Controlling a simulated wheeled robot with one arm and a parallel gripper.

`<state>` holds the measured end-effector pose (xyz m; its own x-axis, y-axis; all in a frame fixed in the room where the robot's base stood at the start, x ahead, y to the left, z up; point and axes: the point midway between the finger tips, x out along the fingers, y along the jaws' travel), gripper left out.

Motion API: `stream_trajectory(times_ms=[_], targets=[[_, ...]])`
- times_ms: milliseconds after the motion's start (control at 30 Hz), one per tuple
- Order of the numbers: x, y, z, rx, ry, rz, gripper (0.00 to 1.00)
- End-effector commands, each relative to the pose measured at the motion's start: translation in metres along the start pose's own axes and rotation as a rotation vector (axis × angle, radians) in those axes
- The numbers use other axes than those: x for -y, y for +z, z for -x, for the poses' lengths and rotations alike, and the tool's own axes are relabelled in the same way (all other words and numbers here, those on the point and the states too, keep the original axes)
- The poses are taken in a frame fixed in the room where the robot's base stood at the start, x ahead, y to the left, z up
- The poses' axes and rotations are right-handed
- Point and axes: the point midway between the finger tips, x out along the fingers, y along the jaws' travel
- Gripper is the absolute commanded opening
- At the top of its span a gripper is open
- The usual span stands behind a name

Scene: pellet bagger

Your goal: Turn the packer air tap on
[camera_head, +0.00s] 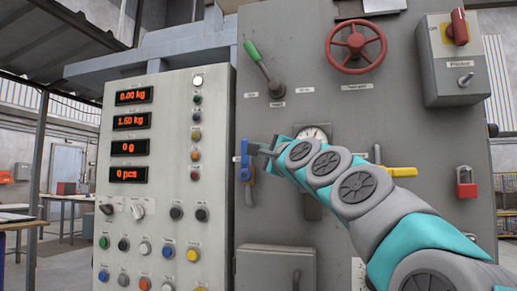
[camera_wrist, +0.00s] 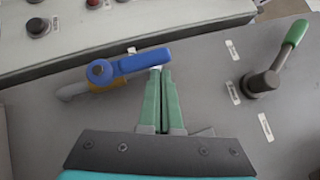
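A tap with a blue lever (camera_head: 244,161) is on the grey machine panel, just right of the control cabinet. In the wrist view the blue lever (camera_wrist: 132,64) lies roughly along its pipe, over a brass-coloured body. My gripper (camera_head: 264,148) is at the right of the lever in the head view. In the wrist view its green fingers (camera_wrist: 161,72) are nearly together, with no object visible between them. The tips are at the lever's free end; I cannot tell whether they touch it. The small labels are unreadable.
A yellow lever (camera_head: 400,172) sits behind my arm. A green-handled lever (camera_head: 262,68), also in the wrist view (camera_wrist: 276,66), and a red handwheel (camera_head: 355,46) are above. The control cabinet (camera_head: 165,160) is left; a grey box (camera_head: 275,267) juts out below.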

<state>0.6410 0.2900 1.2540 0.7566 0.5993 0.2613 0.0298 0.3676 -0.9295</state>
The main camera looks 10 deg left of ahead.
Motion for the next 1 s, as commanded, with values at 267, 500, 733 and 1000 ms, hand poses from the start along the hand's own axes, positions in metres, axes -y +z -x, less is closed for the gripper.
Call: stream_trajectory(times_ms=[267,500,733,1000], targets=[[-0.001,0.001,0.0,0.001,0.001,0.0,0.0],[0.003,-0.006,0.006,-0.001,-0.001,-0.001,0.0],[0.017,-0.028,0.036,-0.002,0.0,-0.001,0.0],[0.028,-0.025,0.077,-0.003,-0.002,0.0,0.0]])
